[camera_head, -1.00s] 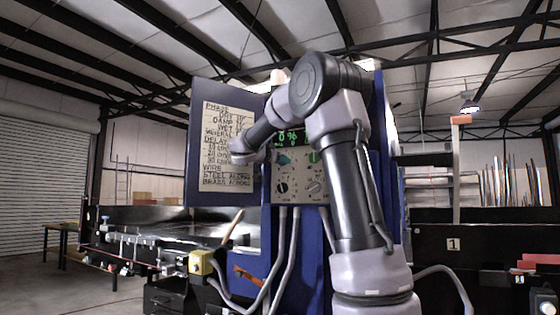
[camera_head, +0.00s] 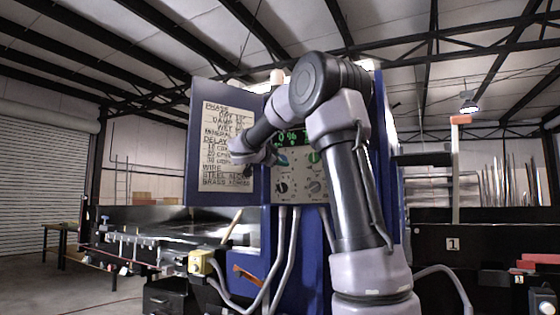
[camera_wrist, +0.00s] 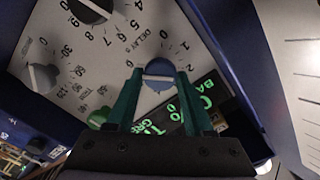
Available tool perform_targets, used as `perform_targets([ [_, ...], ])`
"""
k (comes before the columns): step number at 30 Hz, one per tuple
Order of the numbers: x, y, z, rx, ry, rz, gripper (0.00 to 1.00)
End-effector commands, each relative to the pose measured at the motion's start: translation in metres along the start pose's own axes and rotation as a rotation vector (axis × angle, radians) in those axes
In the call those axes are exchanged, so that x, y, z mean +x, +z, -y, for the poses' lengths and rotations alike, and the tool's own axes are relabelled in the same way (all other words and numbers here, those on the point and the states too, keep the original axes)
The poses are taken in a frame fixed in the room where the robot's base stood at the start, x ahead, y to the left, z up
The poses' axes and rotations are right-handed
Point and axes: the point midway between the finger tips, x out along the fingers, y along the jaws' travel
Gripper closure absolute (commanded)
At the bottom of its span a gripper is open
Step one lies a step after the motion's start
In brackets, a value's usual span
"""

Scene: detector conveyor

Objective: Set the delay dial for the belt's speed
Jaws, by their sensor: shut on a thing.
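A blue knob (camera_wrist: 158,73) sits on the grey control panel (camera_wrist: 75,62) in the wrist view. My gripper (camera_wrist: 157,76) has its two teal fingers closed on opposite sides of this knob. The word DELAY is printed between the blue knob and a black dial (camera_wrist: 92,8). Small digits lie around both; which scale belongs to which is hard to tell. In the head view my gripper (camera_head: 268,157) is at the panel's left edge, small and partly hidden by my wrist. The black dial (camera_head: 281,187) shows below it.
A second dial (camera_wrist: 40,78) and a green knob (camera_wrist: 99,117) are close by on the panel. A green-lettered display (camera_wrist: 190,107) lies beside the gripper. A written chart (camera_head: 228,148) with PHASE, DELAY and WIRE lines hangs on the open blue door (camera_head: 198,196) at the left.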

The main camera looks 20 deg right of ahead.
Motion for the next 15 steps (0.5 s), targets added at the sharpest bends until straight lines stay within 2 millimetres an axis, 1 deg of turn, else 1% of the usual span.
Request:
perform_targets([
  [1,-0.0002,0.0033,-0.0026,0.0,0.006,0.004,1.0],
  [10,-0.0002,0.0033,-0.0026,0.0,0.006,0.004,1.0],
  [11,-0.0002,0.0033,-0.0026,0.0,0.006,0.004,0.4],
  [12,-0.0002,0.0033,-0.0025,0.0,0.006,0.004,0.25],
  [13,-0.0002,0.0031,-0.0023,0.0,0.005,0.004,0.19],
  [15,-0.0002,0.0025,-0.0018,0.0,0.004,0.003,0.19],
])
